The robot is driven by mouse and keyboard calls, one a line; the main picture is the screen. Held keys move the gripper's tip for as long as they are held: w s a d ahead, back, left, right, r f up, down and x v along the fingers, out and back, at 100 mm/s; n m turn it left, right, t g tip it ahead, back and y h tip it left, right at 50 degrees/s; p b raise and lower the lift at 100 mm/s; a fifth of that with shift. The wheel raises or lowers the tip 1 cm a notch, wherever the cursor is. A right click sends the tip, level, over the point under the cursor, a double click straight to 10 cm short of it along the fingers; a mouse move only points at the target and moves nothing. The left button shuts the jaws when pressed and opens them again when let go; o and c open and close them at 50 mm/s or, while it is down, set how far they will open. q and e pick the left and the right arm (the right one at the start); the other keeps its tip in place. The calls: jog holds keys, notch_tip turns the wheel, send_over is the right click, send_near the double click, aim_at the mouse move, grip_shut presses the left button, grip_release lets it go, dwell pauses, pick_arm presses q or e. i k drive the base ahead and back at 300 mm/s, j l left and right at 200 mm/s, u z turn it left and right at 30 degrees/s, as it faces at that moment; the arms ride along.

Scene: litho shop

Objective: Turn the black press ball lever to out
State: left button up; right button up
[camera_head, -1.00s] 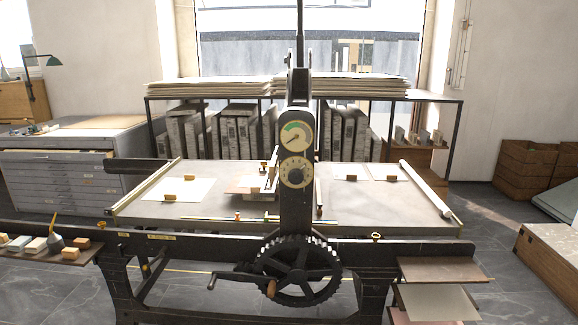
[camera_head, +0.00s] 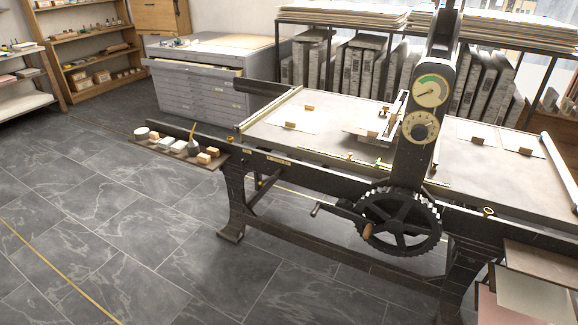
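The black press (camera_head: 408,160) stands right of centre, its upright column carrying a dial gauge with a green arc (camera_head: 431,91) and a second round dial (camera_head: 420,127). The column's upper end runs out of the top of the picture. A thick black bar (camera_head: 262,88) sticks out at the press bed's far left end. I cannot make out a ball on any lever, so I cannot tell which part is the ball lever or how it is set. Neither of my grippers is in view.
A toothed wheel (camera_head: 400,222) with a wooden-handled crank (camera_head: 367,231) sits low on the press front. A small shelf (camera_head: 219,160) with several small items juts out at its left. Grey flat-file drawers (camera_head: 205,93) stand behind. The tiled floor (camera_head: 130,235) at left is clear.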

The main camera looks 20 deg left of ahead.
aim_at(277, 175)
jog(key=i+j+u, duration=0.65)
jog(key=i+j, duration=0.25)
jog(key=i+j+u, duration=0.35)
jog(key=i, duration=0.15)
